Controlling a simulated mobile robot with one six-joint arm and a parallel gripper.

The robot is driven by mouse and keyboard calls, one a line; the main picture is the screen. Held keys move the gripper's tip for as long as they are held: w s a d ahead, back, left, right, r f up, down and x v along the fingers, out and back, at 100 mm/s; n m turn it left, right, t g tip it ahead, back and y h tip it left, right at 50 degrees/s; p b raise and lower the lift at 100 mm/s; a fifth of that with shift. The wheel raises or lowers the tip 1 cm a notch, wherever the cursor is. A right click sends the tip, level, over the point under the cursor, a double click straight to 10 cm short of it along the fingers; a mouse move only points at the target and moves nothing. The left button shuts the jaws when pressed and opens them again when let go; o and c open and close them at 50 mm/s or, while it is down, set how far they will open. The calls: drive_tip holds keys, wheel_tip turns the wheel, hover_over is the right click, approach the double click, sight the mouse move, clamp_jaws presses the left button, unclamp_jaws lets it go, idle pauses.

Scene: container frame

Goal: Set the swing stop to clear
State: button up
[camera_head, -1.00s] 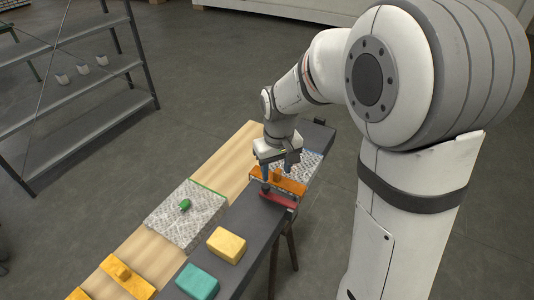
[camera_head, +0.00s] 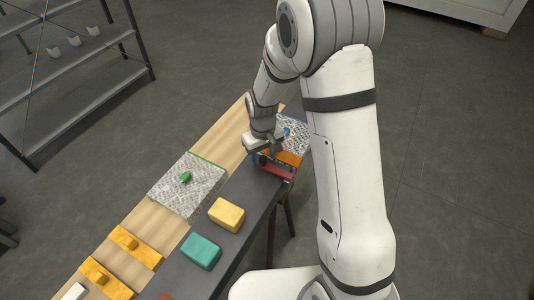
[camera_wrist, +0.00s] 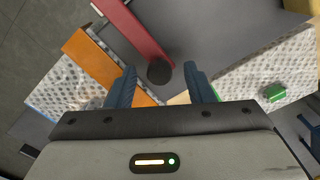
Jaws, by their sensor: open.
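The likely swing stop is a red bar (camera_wrist: 135,30) with a round black knob (camera_wrist: 159,72) at its near end in the wrist view. The bar also shows in the head view (camera_head: 276,171), on the dark strip of the bench beside an orange plate (camera_head: 290,158). My gripper (camera_wrist: 160,69) is open. Its two blue fingers stand on either side of the knob in the wrist view, with gaps to both. Whether the fingers are down at knob height is hard to tell. In the head view my gripper (camera_head: 266,155) is over the bar's left end and hides the knob.
A speckled block with a green knob (camera_head: 185,178) sits left of the bar. Yellow (camera_head: 227,214) and teal (camera_head: 201,250) blocks stand on the dark strip (camera_head: 247,187). Orange pieces (camera_head: 134,246) lie at the near end. A grey shelf (camera_head: 75,79) stands at the left.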

drive_tip(key=shift+c, duration=0.2)
clamp_jaws()
idle(0.4)
